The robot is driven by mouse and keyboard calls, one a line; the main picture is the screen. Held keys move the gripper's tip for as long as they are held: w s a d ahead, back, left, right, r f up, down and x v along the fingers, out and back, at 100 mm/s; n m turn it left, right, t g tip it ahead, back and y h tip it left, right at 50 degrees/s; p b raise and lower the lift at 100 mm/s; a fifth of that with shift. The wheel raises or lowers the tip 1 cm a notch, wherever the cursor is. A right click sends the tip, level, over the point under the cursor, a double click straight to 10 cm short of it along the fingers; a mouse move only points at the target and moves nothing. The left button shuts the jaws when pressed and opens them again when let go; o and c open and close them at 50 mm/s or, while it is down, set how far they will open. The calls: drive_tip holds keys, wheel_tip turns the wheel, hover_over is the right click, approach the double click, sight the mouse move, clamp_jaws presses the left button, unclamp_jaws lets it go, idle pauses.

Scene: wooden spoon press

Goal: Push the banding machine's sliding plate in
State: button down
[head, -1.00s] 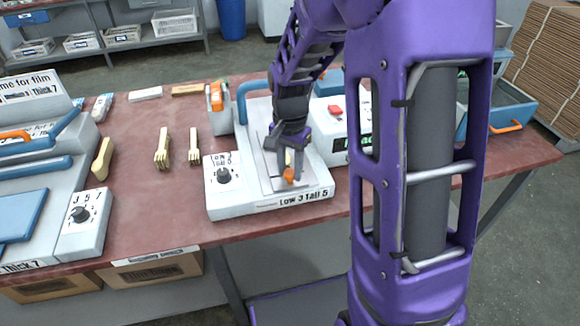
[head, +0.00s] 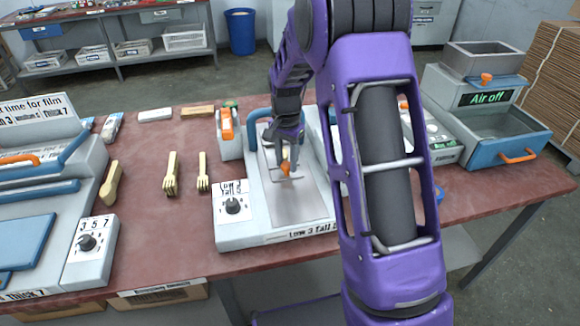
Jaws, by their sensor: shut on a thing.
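The banding machine (head: 228,236) is a white unit on the red table, with a dial at its front left and a "Low 3 Tall 5" label on its front edge. Its grey metal sliding plate (head: 298,204) lies in the middle of the top. A small orange knob (head: 285,168) stands toward the plate's far part. My gripper (head: 286,158) points down at the knob and is shut on it. The fingertips partly cover the knob.
A grey machine with a dial (head: 88,242) stands at left. The "Air off" unit (head: 490,98) with a blue drawer (head: 500,145) stands at right. My arm hides part of the banding machine's right side.

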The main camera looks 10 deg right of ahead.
drive_tip(key=shift+w+r, duration=0.1)
drive_tip(key=shift+w, duration=1)
drive_tip(key=c, duration=0.5)
unclamp_jaws()
drive_tip(key=shift+w, duration=0.1)
wheel_tip(320, 180, up, 17)
drive_tip(key=p, duration=0.2)
drive_tip(key=shift+r, duration=0.15)
drive_tip(key=shift+s, duration=0.2)
